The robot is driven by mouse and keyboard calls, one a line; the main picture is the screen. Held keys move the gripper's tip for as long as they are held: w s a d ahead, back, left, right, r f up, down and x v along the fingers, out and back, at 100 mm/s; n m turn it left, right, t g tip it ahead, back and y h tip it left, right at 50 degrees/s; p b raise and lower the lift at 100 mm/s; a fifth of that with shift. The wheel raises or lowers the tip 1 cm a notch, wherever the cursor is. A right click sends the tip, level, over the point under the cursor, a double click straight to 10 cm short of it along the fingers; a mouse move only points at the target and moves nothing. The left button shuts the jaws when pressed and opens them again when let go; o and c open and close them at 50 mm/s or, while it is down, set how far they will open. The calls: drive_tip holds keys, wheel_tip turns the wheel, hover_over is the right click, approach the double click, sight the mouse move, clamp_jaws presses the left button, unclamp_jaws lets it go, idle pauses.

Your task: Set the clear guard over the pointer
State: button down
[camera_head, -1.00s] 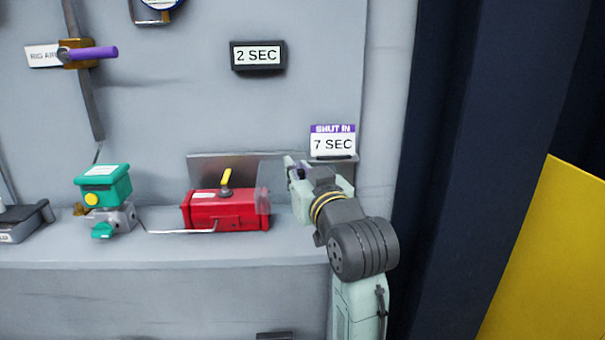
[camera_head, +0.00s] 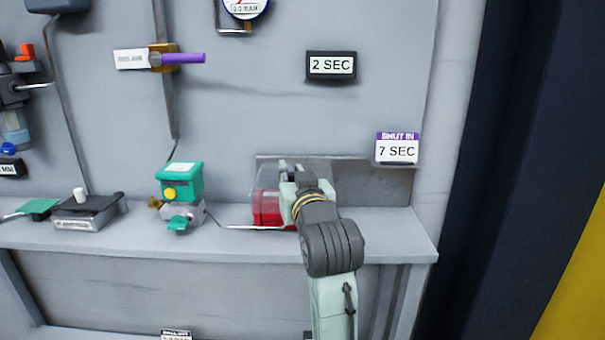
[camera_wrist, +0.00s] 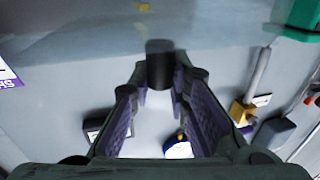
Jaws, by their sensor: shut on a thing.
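My gripper (camera_head: 289,170) is in front of the red actuator (camera_head: 266,206), at its top. In the wrist view my gripper (camera_wrist: 160,78) has its purple-padded fingers closed around a dark round knob (camera_wrist: 160,58). The knob belongs to the clear guard (camera_wrist: 75,45), a see-through sheet across the upper wrist view. In the head view the clear guard (camera_head: 268,173) shows faintly above and left of my gripper. The yellow pointer is hidden in the head view; a small yellow patch at the wrist view's top edge may be it. I cannot tell whether the guard touches the actuator.
A teal-and-grey valve unit (camera_head: 180,190) stands left of the actuator on the shelf (camera_head: 240,247). A grey plate (camera_head: 375,186) is behind. The "7 SEC" sign (camera_head: 397,150) is to the right. The shelf right of my arm is clear.

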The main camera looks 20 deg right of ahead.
drive_tip(key=shift+a, duration=0.3)
drive_tip(key=c, duration=1.5)
unclamp_jaws()
drive_tip(key=shift+w+a, duration=0.1)
drive_tip(key=shift+s, duration=0.4)
drive_tip(key=s, duration=0.6)
drive_tip(key=shift+s, duration=0.4)
